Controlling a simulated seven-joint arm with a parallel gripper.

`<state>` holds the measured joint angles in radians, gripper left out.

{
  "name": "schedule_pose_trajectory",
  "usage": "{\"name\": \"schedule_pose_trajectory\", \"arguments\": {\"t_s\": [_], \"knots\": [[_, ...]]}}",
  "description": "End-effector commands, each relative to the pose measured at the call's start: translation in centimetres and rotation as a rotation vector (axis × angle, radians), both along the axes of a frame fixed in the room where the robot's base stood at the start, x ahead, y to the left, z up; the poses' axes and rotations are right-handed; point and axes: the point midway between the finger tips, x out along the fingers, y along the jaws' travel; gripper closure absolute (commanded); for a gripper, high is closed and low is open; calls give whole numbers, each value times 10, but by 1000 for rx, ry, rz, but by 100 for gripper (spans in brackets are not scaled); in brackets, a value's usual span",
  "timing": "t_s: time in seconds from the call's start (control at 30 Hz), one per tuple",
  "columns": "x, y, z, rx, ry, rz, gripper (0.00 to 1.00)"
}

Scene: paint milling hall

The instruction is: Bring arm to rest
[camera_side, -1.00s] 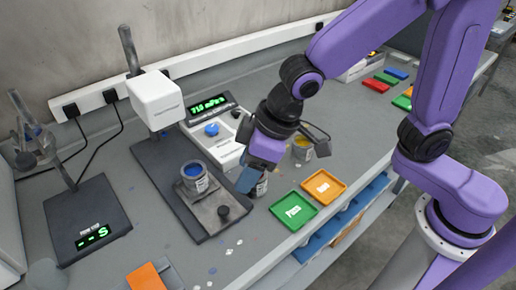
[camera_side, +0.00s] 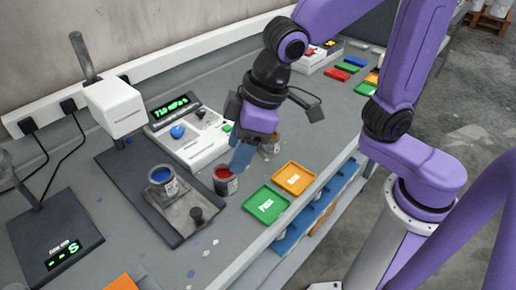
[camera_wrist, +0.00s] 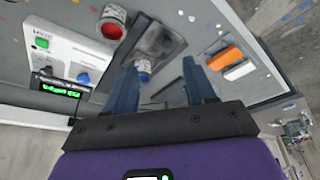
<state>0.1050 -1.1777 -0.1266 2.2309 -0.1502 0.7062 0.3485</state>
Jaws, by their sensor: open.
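My gripper (camera_side: 241,158) is open and empty, pointing down above the bench. In the side view its blue fingertips overlap the back edge of the can of red paint (camera_side: 226,182); whether they touch is unclear. In the wrist view both fingers of my gripper (camera_wrist: 162,85) are spread wide with nothing held. The red can (camera_wrist: 112,24) stands outside them at the upper left. A can of blue paint (camera_side: 162,179) stands on the dark stand's plate; its blue top (camera_wrist: 144,77) shows between the fingers in the wrist view.
Green (camera_side: 265,205) and orange (camera_side: 293,178) trays lie right of the red can. A white-headed instrument (camera_side: 115,106), a console with a green display (camera_side: 185,135) and a scale (camera_side: 55,240) stand left. Another can (camera_side: 271,146) is partly hidden behind my gripper.

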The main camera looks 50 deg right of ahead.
Motion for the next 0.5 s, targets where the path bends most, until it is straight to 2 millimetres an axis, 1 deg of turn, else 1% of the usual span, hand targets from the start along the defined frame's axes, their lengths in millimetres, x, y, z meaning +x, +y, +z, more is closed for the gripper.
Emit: {"name": "schedule_pose_trajectory", "arguments": {"t_s": [0.03, 0.17, 0.2, 0.27, 0.4, 0.5], "knots": [[-6, -16, -3, -18, 11, 14, 45], [-28, -57, -12, -76, 47, 66, 45], [-35, -70, -15, -94, 59, 83, 45], [-47, -88, -19, -120, 77, 109, 45], [-77, -129, -28, -175, 121, 170, 45], [-97, -153, -33, -208, 150, 212, 45]]}}
